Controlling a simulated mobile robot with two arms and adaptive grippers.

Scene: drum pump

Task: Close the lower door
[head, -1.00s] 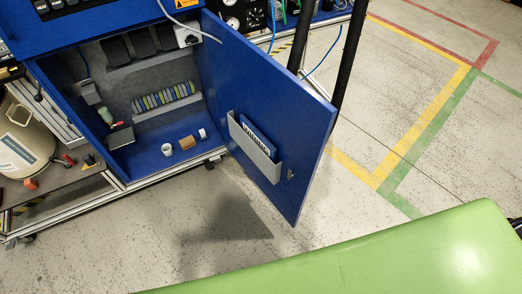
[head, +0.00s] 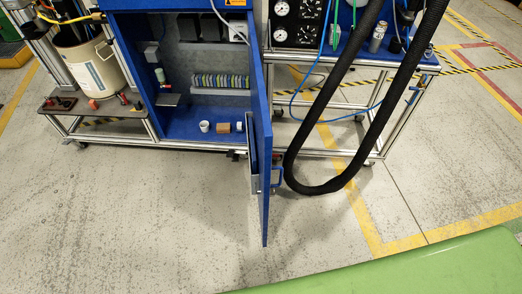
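The lower door (head: 263,150) is a blue panel hinged at the right side of the blue cabinet (head: 145,75). It stands open, sticking out toward me and seen almost edge-on. Neither of my grippers is in view.
A thick black hose (head: 335,187) hangs in a loop right of the door, close to the handle. An aluminium-framed bench (head: 400,110) stands behind it. A beige drum (head: 92,68) is at the left. A green surface (head: 420,268) fills the bottom right. The floor before the cabinet is clear.

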